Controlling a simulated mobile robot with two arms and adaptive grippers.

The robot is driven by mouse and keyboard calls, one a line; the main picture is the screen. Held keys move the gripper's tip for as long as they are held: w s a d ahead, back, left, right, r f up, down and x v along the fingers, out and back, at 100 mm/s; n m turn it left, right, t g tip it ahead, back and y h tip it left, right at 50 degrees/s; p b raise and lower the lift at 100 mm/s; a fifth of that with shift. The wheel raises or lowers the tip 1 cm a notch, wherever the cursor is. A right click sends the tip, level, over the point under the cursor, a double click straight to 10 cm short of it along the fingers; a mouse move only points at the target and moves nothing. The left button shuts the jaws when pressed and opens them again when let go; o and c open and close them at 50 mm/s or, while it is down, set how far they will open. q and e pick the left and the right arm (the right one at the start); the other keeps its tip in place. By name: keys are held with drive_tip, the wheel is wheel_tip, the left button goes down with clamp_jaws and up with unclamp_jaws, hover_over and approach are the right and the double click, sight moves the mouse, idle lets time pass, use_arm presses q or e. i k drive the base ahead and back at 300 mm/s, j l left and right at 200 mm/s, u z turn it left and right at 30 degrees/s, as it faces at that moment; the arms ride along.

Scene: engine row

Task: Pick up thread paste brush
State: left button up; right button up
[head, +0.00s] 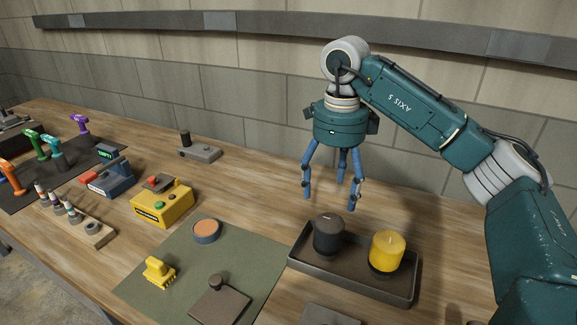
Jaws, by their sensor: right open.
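A small yellow brush-like piece (159,272) with a toothed or bristled lower edge lies on the green mat (180,250); it looks like the thread paste brush, though I cannot be sure. A round tin with an orange top (206,231) sits on the same mat, up and to the right of it. My right gripper (335,194), with three blue fingers, hangs open and empty in the air behind the dark tray, well to the right of the yellow piece. My left gripper is not in view.
The dark tray (296,262) holds a black cylinder (328,236) and a yellow one (388,252). A dark plate with a knob (219,302) is on the mat's front. A yellow box (163,205), a wooden rack (92,234) and coloured drivers (36,145) stand left. Bare wood lies behind the mat.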

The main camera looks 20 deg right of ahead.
sight(157, 272)
drive_tip(key=k+j, duration=1.15)
drive_tip(key=k, duration=0.15)
